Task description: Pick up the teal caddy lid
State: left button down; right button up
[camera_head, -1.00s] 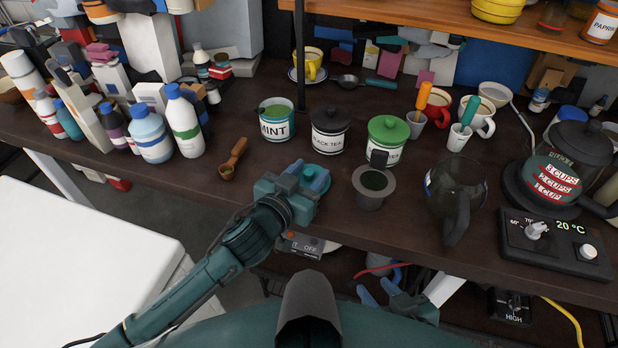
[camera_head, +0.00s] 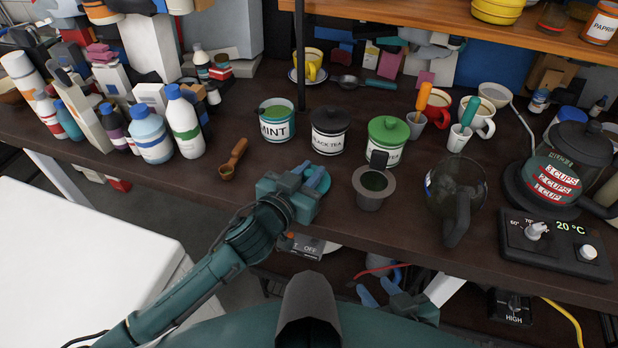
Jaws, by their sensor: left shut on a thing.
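The teal caddy lid (camera_head: 321,182) shows as a small teal disc at the fingers of my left gripper (camera_head: 312,178). The gripper is shut on it, near the front edge of the counter. The gripper hides part of the lid, and I cannot tell whether it touches the counter. The teal MINT caddy (camera_head: 277,130) stands uncovered behind and to the left, with green contents showing. My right gripper (camera_head: 379,291) is low in front of the counter, its blue fingers apart and empty.
A black tea caddy (camera_head: 330,143) and a green-lidded caddy (camera_head: 387,155) stand behind. A strainer cup (camera_head: 372,190) is right of my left gripper, with a glass jug (camera_head: 445,190) beyond. A wooden scoop (camera_head: 233,158) lies left. Bottles (camera_head: 184,130) crowd the left side.

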aim_at(309, 172)
pick_arm(q)
jog(key=shift+r, duration=0.1)
notch_tip(309, 172, up, 10)
jog(key=shift+f+p, duration=0.1)
jog(key=shift+p, duration=0.75)
pick_arm(e)
jog(key=shift+s+r, duration=0.1)
jog(key=shift+r, duration=0.35)
jog(key=shift+d, duration=0.1)
